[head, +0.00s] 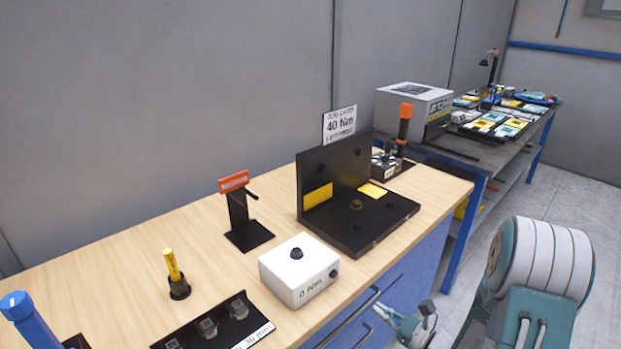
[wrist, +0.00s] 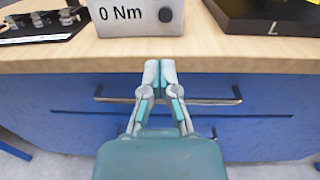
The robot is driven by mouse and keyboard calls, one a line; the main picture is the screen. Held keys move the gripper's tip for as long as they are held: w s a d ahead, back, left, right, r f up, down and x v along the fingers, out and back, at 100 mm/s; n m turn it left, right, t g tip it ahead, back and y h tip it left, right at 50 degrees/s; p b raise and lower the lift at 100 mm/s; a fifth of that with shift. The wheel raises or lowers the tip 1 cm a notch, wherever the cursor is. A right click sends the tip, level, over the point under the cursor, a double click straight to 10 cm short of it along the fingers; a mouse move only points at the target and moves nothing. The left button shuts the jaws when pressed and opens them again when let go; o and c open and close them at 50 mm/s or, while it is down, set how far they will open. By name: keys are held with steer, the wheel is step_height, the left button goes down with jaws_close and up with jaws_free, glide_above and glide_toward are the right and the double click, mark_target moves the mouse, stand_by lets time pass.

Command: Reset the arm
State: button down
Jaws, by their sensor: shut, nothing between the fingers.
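My gripper (head: 424,312) is in front of the workbench, low at the right in the head view, beside the blue drawers. In the wrist view my gripper (wrist: 159,72) shows with its two fingertips together and nothing between them. It points toward the wooden bench edge. The rest of my arm (head: 540,270) shows at the right of the head view as a large pale and teal joint.
On the wooden bench (head: 130,240) stand a white box marked 0 Nm (head: 300,270), a black angled fixture (head: 375,215), a black stand with an orange top (head: 240,210) and a yellow-handled tool (head: 173,270). Drawer handles (wrist: 220,101) stick out near my gripper. Floor at right is free.

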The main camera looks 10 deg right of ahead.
steer(key=s+a+r+n+g, duration=1)
steer(key=s+a+n+g, duration=0.3)
steer(key=n, duration=0.4)
steer(key=s+d+r+n+t+h, duration=0.4)
steer(key=s+d+r+n+h, duration=0.2)
steer(key=r+n+h, duration=0.3)
steer(key=s+n+h, duration=0.1)
steer(key=n+h, duration=0.1)
steer(key=shift+s+t+h, duration=0.3)
